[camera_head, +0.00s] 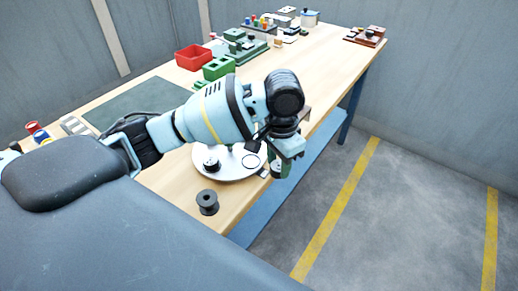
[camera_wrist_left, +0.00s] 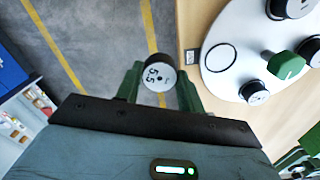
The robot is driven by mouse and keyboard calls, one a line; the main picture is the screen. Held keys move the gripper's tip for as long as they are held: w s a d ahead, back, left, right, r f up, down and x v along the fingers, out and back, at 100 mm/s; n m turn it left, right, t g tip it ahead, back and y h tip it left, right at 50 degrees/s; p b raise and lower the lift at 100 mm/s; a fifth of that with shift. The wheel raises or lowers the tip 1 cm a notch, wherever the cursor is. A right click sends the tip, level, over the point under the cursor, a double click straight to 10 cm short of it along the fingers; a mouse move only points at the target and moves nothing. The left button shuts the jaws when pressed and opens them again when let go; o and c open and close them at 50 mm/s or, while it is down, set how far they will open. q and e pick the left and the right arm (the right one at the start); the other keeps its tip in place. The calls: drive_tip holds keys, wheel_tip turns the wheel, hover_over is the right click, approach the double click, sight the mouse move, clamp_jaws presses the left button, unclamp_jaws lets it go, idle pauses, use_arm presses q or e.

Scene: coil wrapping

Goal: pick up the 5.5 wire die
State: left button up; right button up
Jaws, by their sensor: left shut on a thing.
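The 5.5 wire die (camera_wrist_left: 158,74), a short dark cylinder with a white face marked 5.5, sits between the green fingers of my left gripper (camera_wrist_left: 158,92), which is shut on it. In the wrist view it shows against the floor, beyond the table edge. In the head view my left gripper (camera_head: 280,167) hangs at the table's right edge, beside the white round plate (camera_head: 237,174); the die cannot be made out there. The plate in the wrist view (camera_wrist_left: 232,22) has an empty outlined circle, a small label beside it, several black dies and a green knob (camera_wrist_left: 287,65).
A black spool (camera_head: 207,202) stands on the table in front of the plate. Several fixtures stand at the far end. The floor to the right is clear.

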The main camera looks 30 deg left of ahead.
use_arm(q)
drive_tip(key=d, duration=0.2)
drive_tip(key=s+d, duration=0.1)
drive_tip(key=d, duration=0.2)
drive_tip(key=shift+s+d+r, duration=0.3)
drive_tip(key=shift+d, duration=0.05)
